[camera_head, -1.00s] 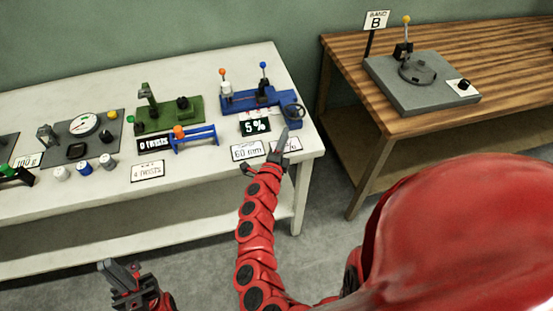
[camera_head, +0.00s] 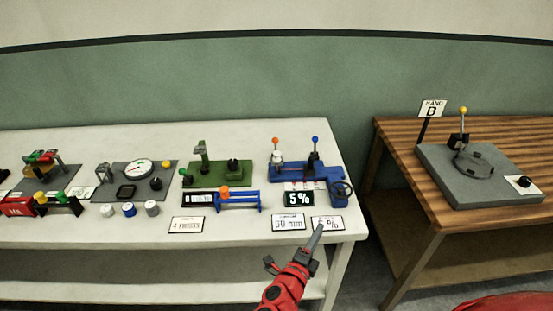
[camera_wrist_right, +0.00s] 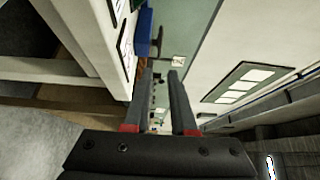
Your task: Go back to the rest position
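In the head view one finger stands out, pointing up and overlapping the card. In the right wrist view the two fingers of this gripper (camera_wrist_right: 164,74) are apart with nothing between them. I cannot tell how high it is above the bench edge. My left gripper is not in the head view.
The white bench (camera_head: 250,215) carries a blue fixture (camera_head: 300,173) with a handwheel (camera_head: 341,192), a green fixture (camera_head: 225,173), a dial gauge plate (camera_head: 150,187) and cards. A wooden bench (camera_head: 500,130) with a grey plate (camera_head: 470,190) stands right. A floor gap separates the benches.

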